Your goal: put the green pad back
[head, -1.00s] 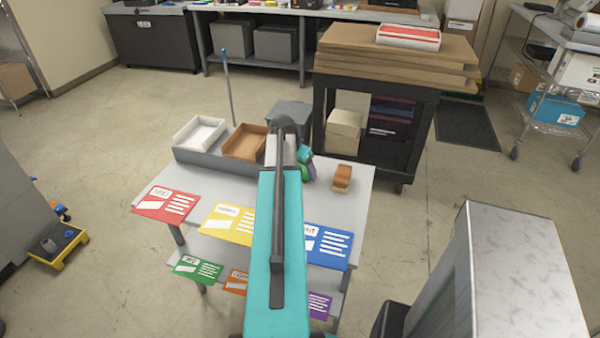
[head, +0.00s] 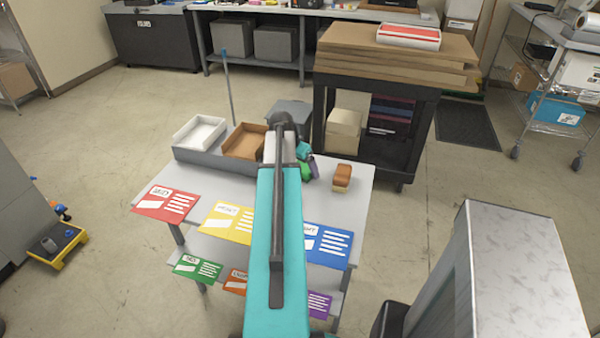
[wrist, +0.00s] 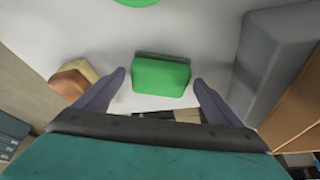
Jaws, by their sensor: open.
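A green pad (wrist: 160,77) lies on the pale grey table top, between the two spread fingers of my gripper (wrist: 159,78) in the wrist view. My gripper is open, and gaps show between the pad and both fingers. In the head view, my gripper (head: 308,166) is at the table's back half, partly hidden by my arm. A bit of green shows beside it. A second green thing (wrist: 136,2) is cut off at the top of the wrist view; I cannot tell what it is.
A brown-and-tan block (head: 342,177) stands right of my gripper. Coloured cards, such as a yellow one (head: 228,222), lie along the table's front. A loaded black cart (head: 415,140) stands behind.

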